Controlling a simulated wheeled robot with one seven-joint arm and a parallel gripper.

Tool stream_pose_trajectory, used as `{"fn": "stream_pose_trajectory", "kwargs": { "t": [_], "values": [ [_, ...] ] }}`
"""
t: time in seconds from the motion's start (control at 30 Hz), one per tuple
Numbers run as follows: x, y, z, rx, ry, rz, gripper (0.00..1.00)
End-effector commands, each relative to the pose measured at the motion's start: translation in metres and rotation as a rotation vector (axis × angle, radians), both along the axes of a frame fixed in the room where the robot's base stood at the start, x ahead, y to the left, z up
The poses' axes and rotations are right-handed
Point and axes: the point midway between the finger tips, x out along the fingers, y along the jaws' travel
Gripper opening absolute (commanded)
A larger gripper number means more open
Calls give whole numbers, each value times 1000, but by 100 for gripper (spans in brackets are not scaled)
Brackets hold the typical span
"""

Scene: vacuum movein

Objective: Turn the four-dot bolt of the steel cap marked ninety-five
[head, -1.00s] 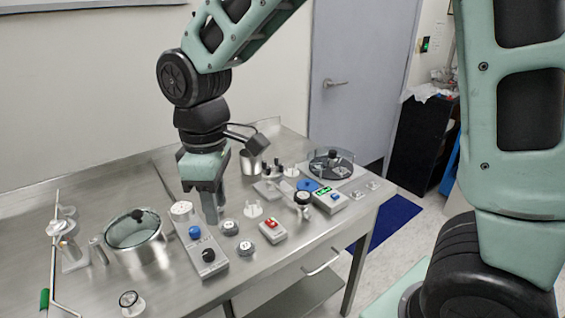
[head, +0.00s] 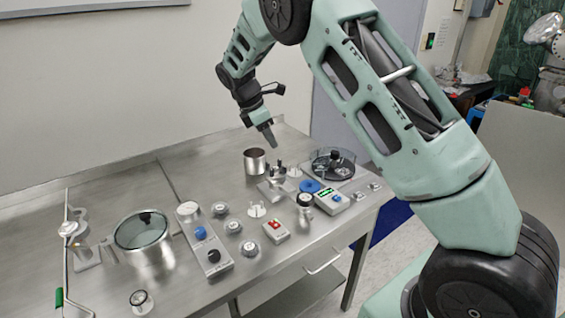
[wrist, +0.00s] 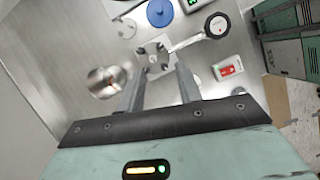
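My gripper (head: 272,143) hangs above the far part of the steel table, just right of the steel cup (head: 255,161). In the wrist view its two fingers (wrist: 160,88) are apart with nothing between them. Beyond the fingertips is a small metal fixture (wrist: 155,60) with dark spots on top; an arm with a round white-faced end (wrist: 217,25) lies beside it. Several small round caps with pale faces stand on the table, among them a left one (head: 222,210), a middle one (head: 233,226) and a front one (head: 250,248). I cannot read a ninety-five or make out four dots.
The table's back left is clear.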

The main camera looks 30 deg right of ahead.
Motion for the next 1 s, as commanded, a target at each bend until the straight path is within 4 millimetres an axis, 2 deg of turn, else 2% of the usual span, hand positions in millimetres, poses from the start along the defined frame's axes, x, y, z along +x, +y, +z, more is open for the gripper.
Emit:
{"fn": "stream_pose_trajectory", "kwargs": {
  "t": [0.3,0.5,0.7,1.0],
  "values": [
    [-7,-25,-61,-1,4,-1,35],
    [-9,-36,-90,0,1,-2,35],
    [-10,-41,-103,1,-1,-1,35],
    [-10,-42,-105,1,-1,-1,35]
  ]
}}
